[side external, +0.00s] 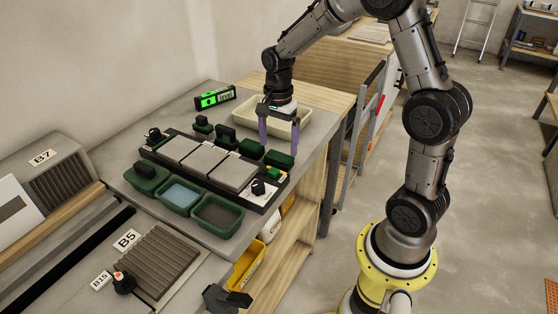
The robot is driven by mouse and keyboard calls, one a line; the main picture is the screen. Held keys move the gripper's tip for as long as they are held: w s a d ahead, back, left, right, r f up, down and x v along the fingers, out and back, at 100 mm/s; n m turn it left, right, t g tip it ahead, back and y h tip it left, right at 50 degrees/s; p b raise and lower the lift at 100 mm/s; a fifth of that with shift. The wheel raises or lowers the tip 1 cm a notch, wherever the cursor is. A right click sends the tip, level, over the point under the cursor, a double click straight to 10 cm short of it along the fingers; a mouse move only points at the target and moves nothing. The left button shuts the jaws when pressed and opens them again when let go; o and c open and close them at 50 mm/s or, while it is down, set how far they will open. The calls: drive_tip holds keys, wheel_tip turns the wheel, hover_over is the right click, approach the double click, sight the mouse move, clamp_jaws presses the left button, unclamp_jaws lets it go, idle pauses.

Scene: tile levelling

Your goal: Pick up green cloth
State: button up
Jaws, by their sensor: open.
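My gripper (279,148) points down with its two purple fingers apart, and nothing shows between them. Its tips are at the right end of a row of dark green pieces behind the tile board. The rightmost dark green piece (279,159) lies just below and between the fingertips in the picture. I cannot tell whether the fingers touch it. Other dark green pieces (251,147) stand to its left, some with black tops. No piece is clearly recognisable as cloth at this size.
A black board with grey tiles (204,161) lies in front of the gripper. Green trays (218,230) line the front, one holding bluish content. A cream bin (247,111) stands behind the gripper. A bright green level display (214,98) is at the back left.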

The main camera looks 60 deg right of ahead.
sight(279, 156)
drive_tip(key=shift+f, duration=1.9)
drive_tip(key=c, duration=1)
drive_tip(key=shift+r, duration=0.15)
